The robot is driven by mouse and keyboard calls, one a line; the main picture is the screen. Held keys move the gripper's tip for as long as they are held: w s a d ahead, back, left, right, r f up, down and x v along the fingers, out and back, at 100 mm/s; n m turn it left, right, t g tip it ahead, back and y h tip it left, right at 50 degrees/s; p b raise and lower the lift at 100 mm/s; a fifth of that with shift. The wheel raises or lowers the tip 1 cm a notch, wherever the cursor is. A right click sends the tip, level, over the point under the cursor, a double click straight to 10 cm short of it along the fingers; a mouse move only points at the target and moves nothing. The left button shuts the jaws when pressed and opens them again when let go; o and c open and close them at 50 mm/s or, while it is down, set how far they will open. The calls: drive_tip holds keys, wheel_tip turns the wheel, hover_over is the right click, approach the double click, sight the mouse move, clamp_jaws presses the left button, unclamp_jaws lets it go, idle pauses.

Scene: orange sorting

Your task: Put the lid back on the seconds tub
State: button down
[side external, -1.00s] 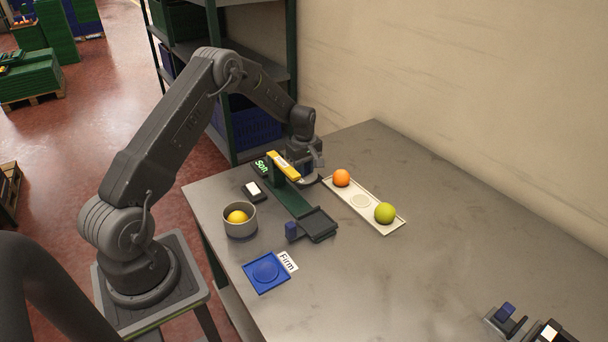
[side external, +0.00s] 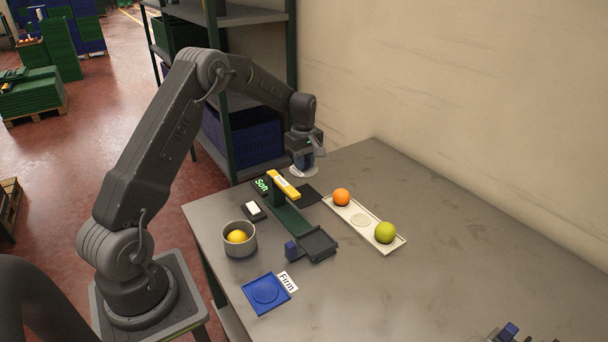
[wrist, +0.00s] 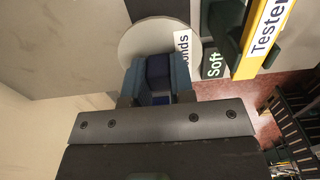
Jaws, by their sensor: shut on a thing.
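My gripper (side external: 303,162) is shut on the knob of a pale round lid (side external: 303,172), held above the table's far left corner. In the wrist view the lid (wrist: 135,40) shows as a flat grey disc, with the dark blue knob (wrist: 158,70) between my blue fingers (wrist: 158,78). An open grey tub (side external: 240,248) stands at the table's left edge, apart from my gripper, with a yellow fruit (side external: 237,236) inside.
The tester with its yellow bar (side external: 284,185) and "Soft" sign (side external: 262,185) stands between my gripper and the tub. A white tray (side external: 361,220) holds an orange and a green fruit. A blue plate (side external: 266,294) lies near "Firm". The table's right side is mostly clear.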

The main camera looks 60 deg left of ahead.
wheel_tip(320, 180, up, 9)
drive_tip(key=shift+r, duration=0.1)
drive_tip(key=s+d, duration=0.5)
drive_tip(key=s, duration=0.8)
drive_tip(key=s+d, duration=0.5)
drive_tip(key=s, duration=0.8)
drive_tip(key=shift+w+a+f, duration=0.1)
drive_tip(key=shift+w+f, duration=0.05)
drive_tip(key=shift+f, duration=2.65)
drive_tip(key=shift+w+f, duration=0.1)
drive_tip(key=shift+f, duration=2.7)
drive_tip(key=shift+f, duration=0.2)
drive_tip(key=c, duration=0.9)
unclamp_jaws()
